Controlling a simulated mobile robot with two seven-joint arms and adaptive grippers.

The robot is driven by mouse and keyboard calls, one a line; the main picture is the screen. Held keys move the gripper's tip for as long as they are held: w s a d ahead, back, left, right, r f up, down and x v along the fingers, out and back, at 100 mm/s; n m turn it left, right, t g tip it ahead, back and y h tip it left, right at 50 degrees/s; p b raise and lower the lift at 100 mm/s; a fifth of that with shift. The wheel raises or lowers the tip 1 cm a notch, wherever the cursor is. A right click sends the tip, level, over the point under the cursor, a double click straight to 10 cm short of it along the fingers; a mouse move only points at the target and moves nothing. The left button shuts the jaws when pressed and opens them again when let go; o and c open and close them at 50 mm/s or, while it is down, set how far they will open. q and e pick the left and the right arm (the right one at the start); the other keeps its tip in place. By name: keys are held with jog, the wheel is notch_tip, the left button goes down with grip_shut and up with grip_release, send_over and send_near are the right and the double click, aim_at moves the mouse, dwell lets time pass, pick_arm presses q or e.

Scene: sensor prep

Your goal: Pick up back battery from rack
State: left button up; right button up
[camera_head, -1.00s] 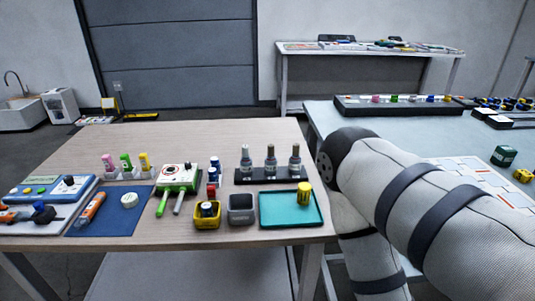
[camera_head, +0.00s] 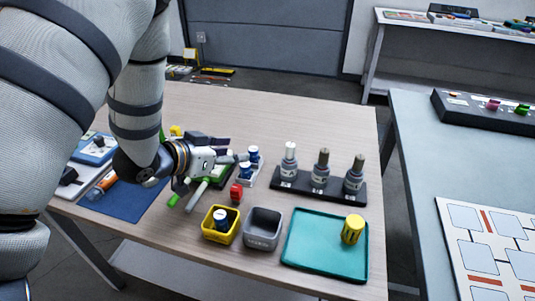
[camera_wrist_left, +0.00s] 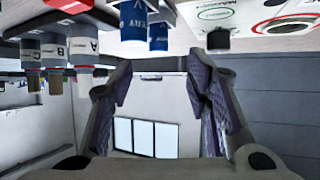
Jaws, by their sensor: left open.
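Two blue batteries with white tops stand upright in a small white rack (camera_head: 243,182): the back battery (camera_head: 254,154) and the front battery (camera_head: 245,171). My left gripper (camera_head: 237,156) is open and empty, level and just left of the rack, with its fingertips close to the batteries. In the left wrist view, which looks upside down, the open fingers (camera_wrist_left: 160,66) frame a gap. One blue battery (camera_wrist_left: 132,22) and a second blue battery (camera_wrist_left: 158,36) hang in from the top edge, in line with that gap. Neither is between the fingers. My right gripper is not in view.
A green-and-white device with probes (camera_head: 197,194) lies under the gripper. A red item (camera_head: 236,192), yellow bin (camera_head: 209,233) holding a battery, grey bin (camera_head: 262,240) and teal tray (camera_head: 308,254) stand in front. A black rack of bottles (camera_head: 305,187) is to the right.

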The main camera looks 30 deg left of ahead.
aim_at(252, 150)
pick_arm(q)
jog(key=b+x, duration=0.1)
jog(key=x, duration=0.6)
jog(key=shift+w+d+f, duration=0.1)
jog(key=shift+w+d, duration=0.05)
jog(key=shift+w, duration=0.05)
grip_shut()
